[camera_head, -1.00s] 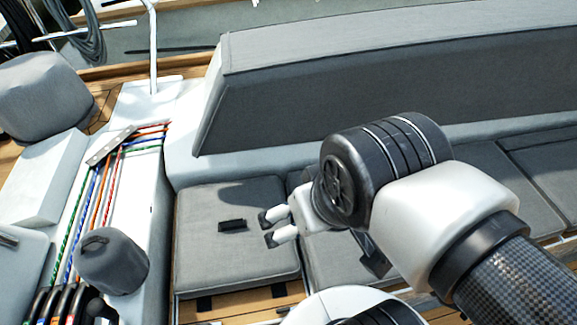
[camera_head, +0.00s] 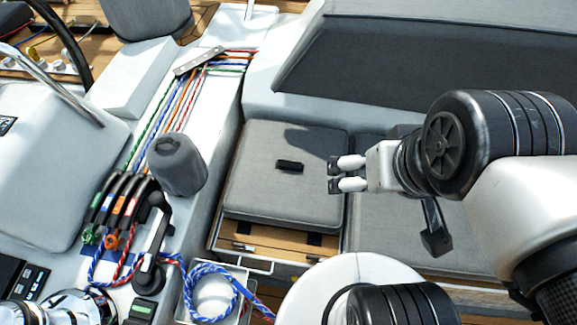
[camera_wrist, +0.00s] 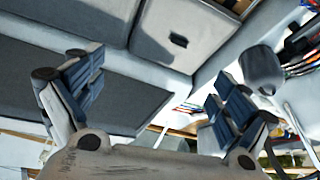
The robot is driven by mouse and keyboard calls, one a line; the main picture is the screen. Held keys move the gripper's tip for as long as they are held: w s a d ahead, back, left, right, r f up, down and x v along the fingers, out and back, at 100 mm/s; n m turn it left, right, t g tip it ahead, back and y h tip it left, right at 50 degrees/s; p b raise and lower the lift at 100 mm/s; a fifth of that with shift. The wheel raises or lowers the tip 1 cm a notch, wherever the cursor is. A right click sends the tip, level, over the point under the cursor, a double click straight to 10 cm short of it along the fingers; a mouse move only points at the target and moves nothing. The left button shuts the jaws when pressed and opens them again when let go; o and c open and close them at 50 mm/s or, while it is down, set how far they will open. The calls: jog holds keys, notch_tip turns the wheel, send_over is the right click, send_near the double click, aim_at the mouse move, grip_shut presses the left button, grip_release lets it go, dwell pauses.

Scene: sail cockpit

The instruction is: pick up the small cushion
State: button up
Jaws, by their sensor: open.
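The small cushion (camera_head: 268,200) is a square grey seat pad with a short black strap (camera_head: 290,166) on its top. It lies flat on a wooden-edged bench in the middle of the head view. My gripper (camera_head: 333,175) shows over the cushion's right edge, its two white fingers with dark tips pointing left toward the strap. It is open with nothing between its fingers. In the wrist view the cushion (camera_wrist: 160,22) and its strap (camera_wrist: 179,41) appear at the top, beyond the spread fingers (camera_wrist: 150,85). I cannot tell the exact height of the gripper above the cushion.
A longer grey seat pad (camera_head: 400,225) adjoins on the right, with a sloping grey backrest (camera_head: 400,75) behind. On the left, a console carries a grey covered winch (camera_head: 177,165), coloured ropes (camera_head: 180,105), and rope clutches (camera_head: 120,205). A coiled blue rope (camera_head: 210,290) lies in front.

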aim_at(290, 161)
jog(key=shift+c, duration=0.5)
